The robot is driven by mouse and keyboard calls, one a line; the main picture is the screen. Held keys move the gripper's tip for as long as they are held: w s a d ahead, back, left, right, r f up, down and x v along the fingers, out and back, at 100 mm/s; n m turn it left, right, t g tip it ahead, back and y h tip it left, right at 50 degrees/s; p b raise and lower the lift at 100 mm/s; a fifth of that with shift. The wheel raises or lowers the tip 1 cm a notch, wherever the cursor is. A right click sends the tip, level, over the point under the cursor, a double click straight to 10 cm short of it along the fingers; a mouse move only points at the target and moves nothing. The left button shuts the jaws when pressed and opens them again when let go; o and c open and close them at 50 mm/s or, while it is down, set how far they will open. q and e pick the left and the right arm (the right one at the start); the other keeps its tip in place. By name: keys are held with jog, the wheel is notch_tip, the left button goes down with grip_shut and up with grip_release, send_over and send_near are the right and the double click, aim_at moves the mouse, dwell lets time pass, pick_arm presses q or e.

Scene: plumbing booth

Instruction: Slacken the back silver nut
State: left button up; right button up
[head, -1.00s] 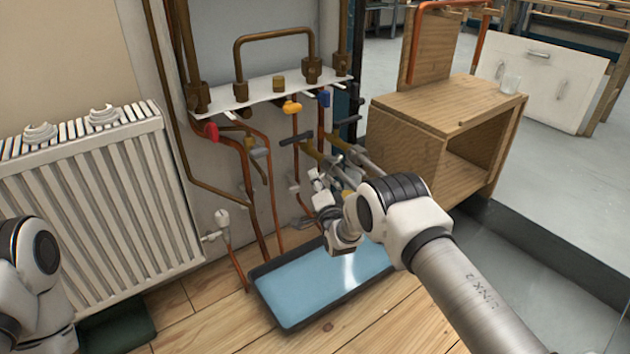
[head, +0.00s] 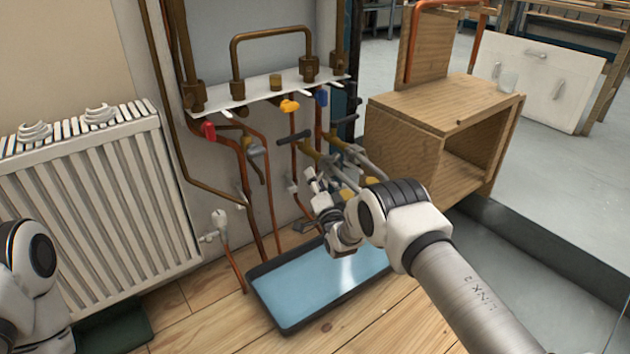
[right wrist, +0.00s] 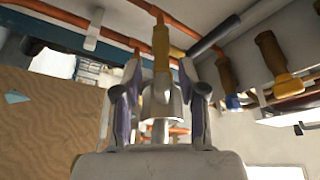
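In the right wrist view a silver nut (right wrist: 162,97) sits at the lower end of a brass fitting (right wrist: 161,48). The fingers of my right gripper (right wrist: 160,100) stand on either side of it, with narrow gaps still showing. In the head view my right gripper (head: 318,187) is below the valve pipework, beside two brass valves with dark handles, one nearer (head: 294,137) and one farther (head: 345,144). The nut itself is too small or hidden there. I cannot tell from the head view which valve's nut is between the fingers. My left gripper is out of frame.
A black-rimmed tray (head: 283,325) with a blue inside lies on the floor below the pipes. A white radiator (head: 95,190) stands left, a wooden cabinet (head: 410,140) right. Copper pipes (head: 268,190) and red, yellow and blue valve handles crowd the wall.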

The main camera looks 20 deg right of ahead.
jog(key=v, duration=1.2)
